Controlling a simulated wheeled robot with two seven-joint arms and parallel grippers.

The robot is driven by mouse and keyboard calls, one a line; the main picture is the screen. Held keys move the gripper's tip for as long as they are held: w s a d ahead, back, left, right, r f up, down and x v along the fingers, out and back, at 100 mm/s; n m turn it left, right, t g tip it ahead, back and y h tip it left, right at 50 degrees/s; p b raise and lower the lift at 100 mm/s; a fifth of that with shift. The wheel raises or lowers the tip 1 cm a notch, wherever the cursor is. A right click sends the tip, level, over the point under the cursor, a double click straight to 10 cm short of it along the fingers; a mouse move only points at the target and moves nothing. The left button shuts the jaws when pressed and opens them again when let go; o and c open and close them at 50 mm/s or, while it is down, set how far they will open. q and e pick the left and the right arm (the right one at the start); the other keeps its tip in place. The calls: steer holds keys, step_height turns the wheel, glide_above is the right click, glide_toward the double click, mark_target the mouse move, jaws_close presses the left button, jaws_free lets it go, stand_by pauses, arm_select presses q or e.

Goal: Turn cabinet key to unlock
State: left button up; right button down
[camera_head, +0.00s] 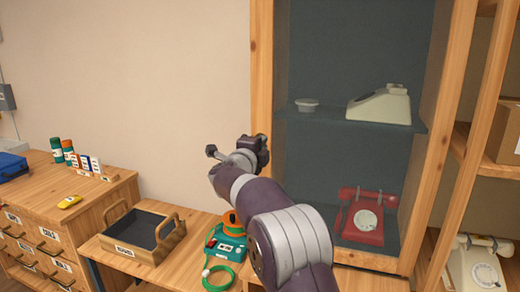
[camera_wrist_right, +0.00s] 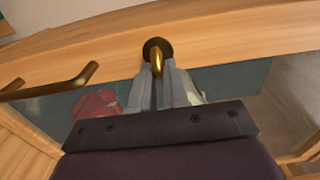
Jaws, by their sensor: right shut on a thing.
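The wooden cabinet (camera_head: 262,62) stands at the right with a dark interior. A brass key (camera_wrist_right: 157,56) sits in a dark round keyhole plate on the cabinet's wooden frame in the right wrist view. My right gripper (camera_head: 263,146) is at the cabinet's left upright in the head view. In the wrist view its fingers (camera_wrist_right: 163,88) are shut on the key. The fingers hide part of the key, and the key is hidden in the head view. A brass handle (camera_wrist_right: 62,86) is on the same frame. My left gripper is not in view.
Inside the cabinet are a cream phone (camera_head: 380,106), a small dish (camera_head: 307,104) and a red phone (camera_head: 362,216). A wooden tray (camera_head: 113,249) and a green device (camera_head: 228,246) are on the low bench. Another phone (camera_head: 474,268) is at lower right.

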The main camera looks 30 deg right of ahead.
stand_by(0.4)
steer(key=c, duration=1.2)
jaws_free()
steer(key=b+v, duration=0.2)
steer(key=v, duration=1)
steer(key=shift+s+a, duration=0.2)
steer(key=shift+s, duration=0.1)
